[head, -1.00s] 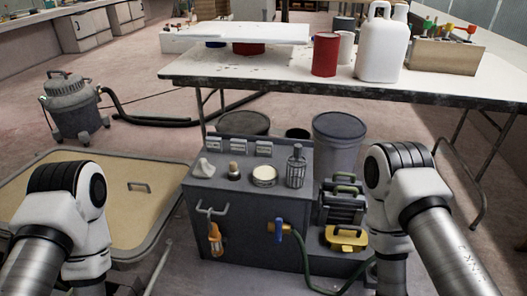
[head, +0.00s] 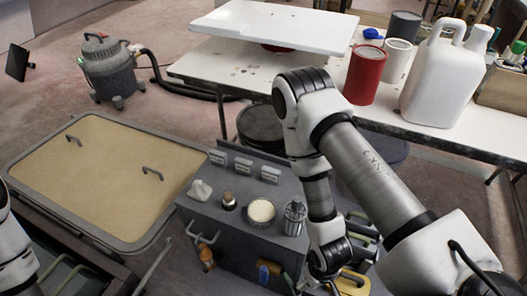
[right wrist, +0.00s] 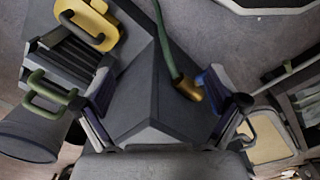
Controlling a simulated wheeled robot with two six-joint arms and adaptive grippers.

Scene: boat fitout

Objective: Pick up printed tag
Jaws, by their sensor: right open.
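No tag is discernible in that view. My left gripper is out of view.
On the box stand a white lump (head: 200,190), a small bottle (head: 229,200), a round tin (head: 261,212) and a wire-like holder (head: 294,216). The table (head: 225,62) is behind.

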